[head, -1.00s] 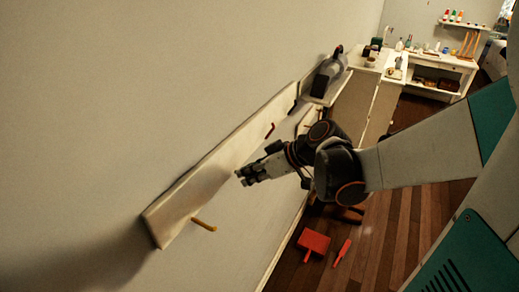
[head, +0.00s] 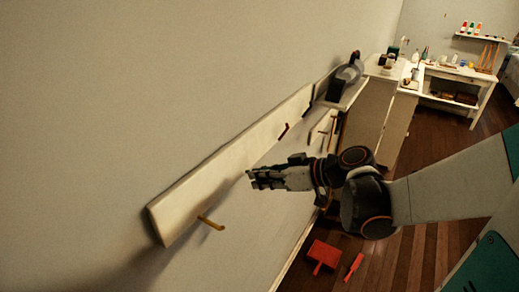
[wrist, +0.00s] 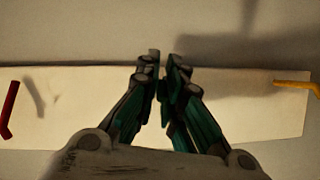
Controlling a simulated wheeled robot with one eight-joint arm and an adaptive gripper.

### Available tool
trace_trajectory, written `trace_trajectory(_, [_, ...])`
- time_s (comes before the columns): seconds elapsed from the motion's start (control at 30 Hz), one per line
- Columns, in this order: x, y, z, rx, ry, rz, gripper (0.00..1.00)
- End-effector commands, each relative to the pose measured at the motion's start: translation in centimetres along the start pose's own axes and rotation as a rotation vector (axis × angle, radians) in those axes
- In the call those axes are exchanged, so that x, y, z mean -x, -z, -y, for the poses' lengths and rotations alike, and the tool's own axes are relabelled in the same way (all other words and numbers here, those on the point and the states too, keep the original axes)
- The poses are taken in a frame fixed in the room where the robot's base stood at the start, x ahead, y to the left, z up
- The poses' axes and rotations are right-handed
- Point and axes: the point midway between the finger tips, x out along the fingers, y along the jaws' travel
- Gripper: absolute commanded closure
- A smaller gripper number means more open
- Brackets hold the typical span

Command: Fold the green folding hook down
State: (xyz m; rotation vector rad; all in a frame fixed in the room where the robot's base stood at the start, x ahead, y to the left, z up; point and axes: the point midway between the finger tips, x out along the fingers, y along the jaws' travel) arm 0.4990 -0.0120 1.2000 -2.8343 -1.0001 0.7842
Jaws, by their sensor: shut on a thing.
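A long pale board (head: 190,203) is fixed to the wall, and it runs across the wrist view (wrist: 70,100). My gripper (head: 250,179) is at the lower edge of the board, between the yellow hook and the red hook. In the wrist view its fingers (wrist: 161,62) are nearly together in front of the board, with a narrow gap. The green folding hook cannot be made out apart from the dark green fingers; the fingers hide it at their tips. How far it is folded cannot be seen.
A yellow hook (head: 211,223) sticks out at the near end of the board, also right in the wrist view (wrist: 295,84). A red hook (head: 284,131) is farther along. A white cabinet (head: 377,110) stands beyond. A red dustpan (head: 322,254) lies on the floor.

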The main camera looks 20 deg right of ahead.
Motion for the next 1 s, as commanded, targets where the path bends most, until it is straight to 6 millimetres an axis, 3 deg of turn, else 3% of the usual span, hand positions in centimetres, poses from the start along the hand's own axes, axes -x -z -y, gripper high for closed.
trace_trajectory(0.03, [0.0,-0.1,0.1,0.001,0.000,0.001,0.90])
trace_trajectory(0.1, [0.0,-0.1,0.1,0.001,0.000,0.001,0.74])
trace_trajectory(0.13, [0.0,-0.1,0.1,0.000,0.000,0.001,0.72])
trace_trajectory(0.73, [0.0,0.1,0.1,0.000,-0.001,0.010,0.72])
trace_trajectory(1.0, [0.4,1.1,0.3,-0.009,-0.018,0.121,0.72])
